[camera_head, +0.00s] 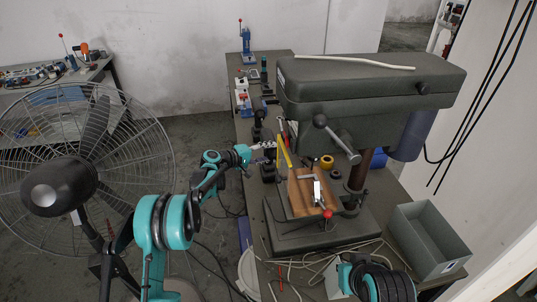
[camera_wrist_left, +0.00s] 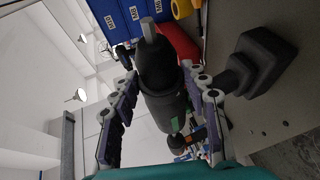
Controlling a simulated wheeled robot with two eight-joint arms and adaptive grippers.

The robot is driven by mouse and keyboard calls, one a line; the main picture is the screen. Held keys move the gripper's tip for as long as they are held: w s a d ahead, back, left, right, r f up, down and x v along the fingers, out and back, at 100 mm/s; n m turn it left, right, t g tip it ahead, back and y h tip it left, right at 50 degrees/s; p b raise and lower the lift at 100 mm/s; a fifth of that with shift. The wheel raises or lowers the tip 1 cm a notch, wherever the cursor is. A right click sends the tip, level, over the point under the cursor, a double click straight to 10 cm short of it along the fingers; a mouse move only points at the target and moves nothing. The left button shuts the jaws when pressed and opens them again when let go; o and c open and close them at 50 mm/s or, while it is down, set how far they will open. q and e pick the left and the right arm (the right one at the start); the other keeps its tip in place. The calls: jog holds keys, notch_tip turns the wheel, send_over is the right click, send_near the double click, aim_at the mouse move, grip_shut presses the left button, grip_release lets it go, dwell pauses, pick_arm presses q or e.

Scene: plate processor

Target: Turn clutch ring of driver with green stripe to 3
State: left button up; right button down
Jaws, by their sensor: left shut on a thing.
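In the left wrist view a dark driver (camera_wrist_left: 165,92) lies between my left gripper's fingers, with a pale tip at its upper end. A small green stripe (camera_wrist_left: 177,124) shows on its body. My left gripper (camera_wrist_left: 158,80) is shut around the driver's front part; a finger lies on each side. The clutch ring's numbers cannot be read. In the head view my left gripper (camera_head: 263,149) is at the bench's left side, among dark upright drivers, and partly hides what it holds. My right arm shows only in part at the bottom, its gripper not visible.
A large drill press (camera_head: 370,85) stands right of my left gripper, with a wooden block (camera_head: 303,195) on its base. A grey open bin (camera_head: 430,240) is at the right. Cables lie along the bench front. A fan (camera_head: 60,185) stands at the left.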

dwell(0.4)
pick_arm(q)
jog(key=o, duration=1.2)
jog(key=shift+c, duration=0.2)
jog(key=v, duration=1.2)
